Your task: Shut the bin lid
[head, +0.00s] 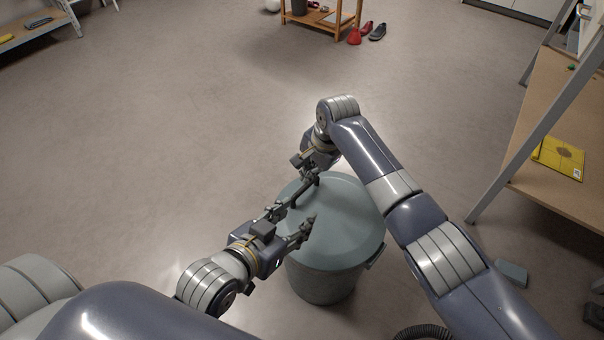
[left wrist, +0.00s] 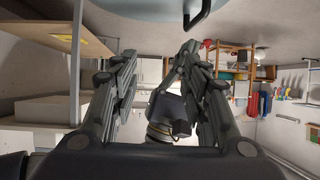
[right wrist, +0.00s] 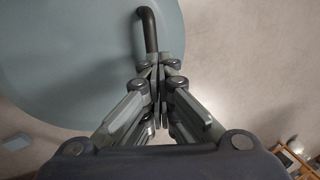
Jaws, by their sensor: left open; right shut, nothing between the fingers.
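The grey-green bin (head: 325,284) stands on the floor in front of me. Its round lid (head: 345,215) lies across the bin's top in the head view; I cannot tell whether any gap is left at the rim. The lid also fills the left of the right wrist view (right wrist: 70,60), with its dark handle (right wrist: 149,30) just beyond my right fingertips. My right gripper (right wrist: 158,68) is shut and empty, over the far-left part of the lid. My left gripper (head: 297,220) is open and empty at the lid's left side. The two grippers are close together and partly hide the lid's left edge.
A flat grey-blue object (head: 512,272) lies on the floor. The floor to the left is clear.

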